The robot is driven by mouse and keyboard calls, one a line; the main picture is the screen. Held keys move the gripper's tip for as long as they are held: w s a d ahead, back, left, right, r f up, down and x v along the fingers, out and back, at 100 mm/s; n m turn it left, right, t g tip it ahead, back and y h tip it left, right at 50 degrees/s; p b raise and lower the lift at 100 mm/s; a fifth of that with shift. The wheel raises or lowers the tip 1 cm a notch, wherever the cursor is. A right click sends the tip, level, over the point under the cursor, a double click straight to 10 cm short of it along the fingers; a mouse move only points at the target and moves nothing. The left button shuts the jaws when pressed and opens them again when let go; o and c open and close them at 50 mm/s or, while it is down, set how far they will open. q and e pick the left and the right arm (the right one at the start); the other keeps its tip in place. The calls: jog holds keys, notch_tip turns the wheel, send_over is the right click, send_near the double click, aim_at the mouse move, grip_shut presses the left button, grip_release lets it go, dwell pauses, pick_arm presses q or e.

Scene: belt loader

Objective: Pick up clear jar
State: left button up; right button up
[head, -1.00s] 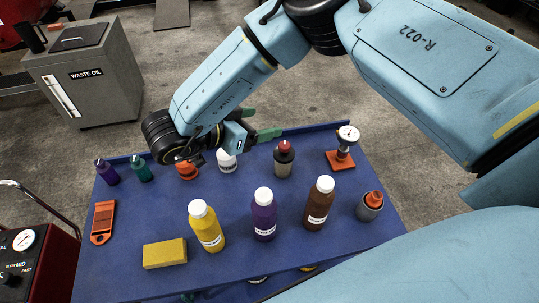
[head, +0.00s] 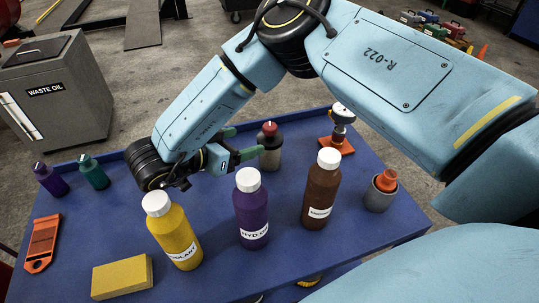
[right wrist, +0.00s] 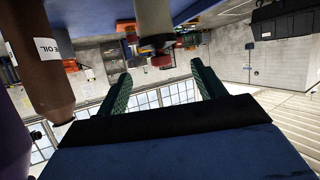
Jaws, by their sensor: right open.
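The clear jar (head: 269,157), greyish with a dark collar and red cap, stands upright near the back edge of the blue table. My right gripper (head: 245,143), with green fingers, is open and level beside the jar, its fingertips just left of it. In the right wrist view the picture is upside down; the jar (right wrist: 154,22) hangs from the top, ahead of and between the open fingers (right wrist: 158,85). I see nothing held, and cannot tell whether a finger touches the jar. My left gripper is not in view.
Yellow (head: 175,236), purple (head: 251,212) and brown (head: 321,190) bottles stand in front of the right arm. A yellow sponge (head: 122,277) lies front left.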

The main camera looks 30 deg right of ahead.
aim_at(268, 136)
jog(key=x, duration=0.7)
jog(key=shift+b, duration=0.3)
jog(key=b+x, duration=0.1)
jog(key=x, duration=0.4)
jog(key=shift+c, duration=0.6)
jog(key=c, duration=1.2)
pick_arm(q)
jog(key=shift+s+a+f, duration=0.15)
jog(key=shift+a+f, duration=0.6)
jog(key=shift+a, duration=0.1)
pick_arm(e)
jog(key=shift+s+f, duration=0.1)
grip_shut()
